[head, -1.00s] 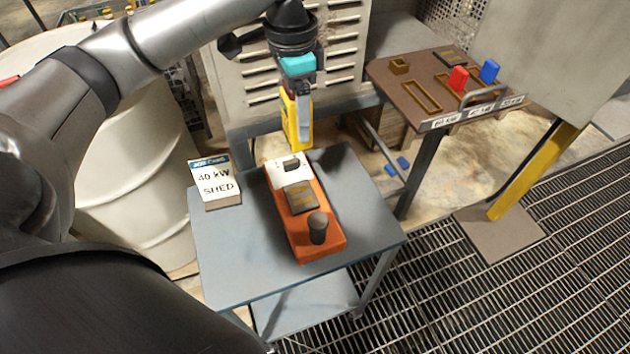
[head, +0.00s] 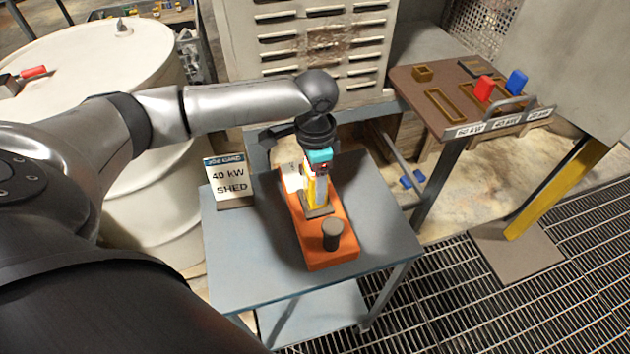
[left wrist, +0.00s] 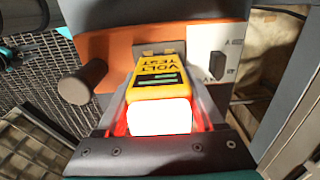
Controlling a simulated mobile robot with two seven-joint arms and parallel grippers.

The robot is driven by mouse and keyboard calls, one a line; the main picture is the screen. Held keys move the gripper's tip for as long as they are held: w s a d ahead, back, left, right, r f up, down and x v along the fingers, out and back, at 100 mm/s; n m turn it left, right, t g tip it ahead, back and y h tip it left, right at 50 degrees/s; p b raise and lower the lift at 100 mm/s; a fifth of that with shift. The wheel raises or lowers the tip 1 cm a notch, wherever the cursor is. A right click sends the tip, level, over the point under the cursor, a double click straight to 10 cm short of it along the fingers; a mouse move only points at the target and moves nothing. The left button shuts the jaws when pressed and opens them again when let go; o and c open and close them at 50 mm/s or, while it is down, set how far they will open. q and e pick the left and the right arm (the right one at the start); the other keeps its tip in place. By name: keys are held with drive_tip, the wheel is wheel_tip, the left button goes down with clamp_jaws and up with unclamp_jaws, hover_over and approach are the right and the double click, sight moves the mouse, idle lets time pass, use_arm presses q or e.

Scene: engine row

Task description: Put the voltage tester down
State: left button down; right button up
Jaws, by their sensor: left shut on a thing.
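The yellow voltage tester (left wrist: 160,78), marked "VOLT TEST", is between the fingers of my left gripper (head: 317,190), which is shut on it. In the head view the tester (head: 308,191) is upright, over the middle of an orange box (head: 330,253) with a white end and a dark knob. Its lower end is at or just above the box's dark plate; I cannot tell if it touches. In the left wrist view the orange box (left wrist: 200,18) lies beyond the tester. My right gripper is not in view.
The orange box lies on a small grey table (head: 240,270). A "40 kW SHED" card (head: 231,184) stands at its left. A brown board (head: 430,95) with red and blue pieces is at the back right. A white drum (head: 90,65) stands at the left.

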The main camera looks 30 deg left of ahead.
use_arm(q)
drive_tip(key=shift+f, duration=0.1)
unclamp_jaws()
idle(0.3)
wheel_tip(320, 180, up, 12)
drive_tip(key=shift+r+p, duration=0.15)
drive_tip(key=shift+p, duration=0.75)
